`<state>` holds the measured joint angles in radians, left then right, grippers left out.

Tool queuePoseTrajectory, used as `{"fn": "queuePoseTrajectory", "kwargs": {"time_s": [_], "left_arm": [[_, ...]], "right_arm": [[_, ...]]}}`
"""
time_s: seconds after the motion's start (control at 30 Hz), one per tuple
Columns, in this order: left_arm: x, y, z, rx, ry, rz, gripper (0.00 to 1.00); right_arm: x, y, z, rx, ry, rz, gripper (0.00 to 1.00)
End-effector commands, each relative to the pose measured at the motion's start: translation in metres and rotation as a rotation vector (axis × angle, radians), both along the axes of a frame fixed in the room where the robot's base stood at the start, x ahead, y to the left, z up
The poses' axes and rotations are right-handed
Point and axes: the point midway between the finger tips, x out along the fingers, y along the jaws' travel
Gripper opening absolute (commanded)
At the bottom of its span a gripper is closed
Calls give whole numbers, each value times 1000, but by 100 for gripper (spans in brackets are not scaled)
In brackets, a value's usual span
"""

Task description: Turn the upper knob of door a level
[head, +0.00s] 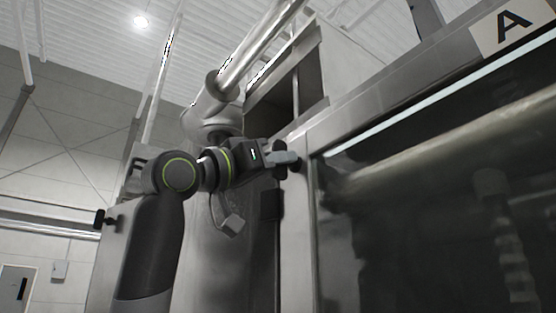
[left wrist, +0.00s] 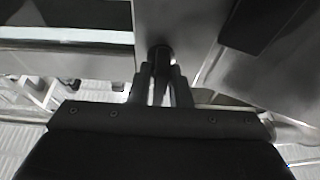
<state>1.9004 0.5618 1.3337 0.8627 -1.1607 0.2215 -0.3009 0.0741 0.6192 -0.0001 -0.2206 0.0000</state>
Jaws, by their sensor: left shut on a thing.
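Door a (head: 297,235) is the large metal-framed door with a dark glass panel on the right in the head view. Its label "A" (head: 511,25) is at the top right. The upper knob (head: 300,165) is a small dark piece on the left side of the door frame, mostly hidden by my gripper. My left gripper (head: 285,160) reaches it from the left and is shut on it. The knob's angle cannot be told. My right gripper is not in view.
A shiny metal pipe (head: 258,45) runs above my left arm. A dark opening in the metal housing lies above the door's left edge. A white wall (head: 50,155) stands at the left, with open room before it.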

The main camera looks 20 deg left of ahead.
Motion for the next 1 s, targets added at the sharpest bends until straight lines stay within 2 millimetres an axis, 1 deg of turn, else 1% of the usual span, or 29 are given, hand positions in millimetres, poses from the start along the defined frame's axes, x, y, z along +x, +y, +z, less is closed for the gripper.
{"fn": "queuePoseTrajectory", "kwargs": {"time_s": [0.23, 0.37, 0.57, 1.0], "left_arm": [[1, 1, 0, 19, -16, 0, 0], [1, 1, 1, 58, -48, 1, 0], [1, 2, 1, 169, -133, 1, 0], [1, 3, 3, 491, -389, 1, 0]], "right_arm": [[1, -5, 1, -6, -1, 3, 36], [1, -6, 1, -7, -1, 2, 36], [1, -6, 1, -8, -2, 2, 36], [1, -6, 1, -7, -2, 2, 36]]}}
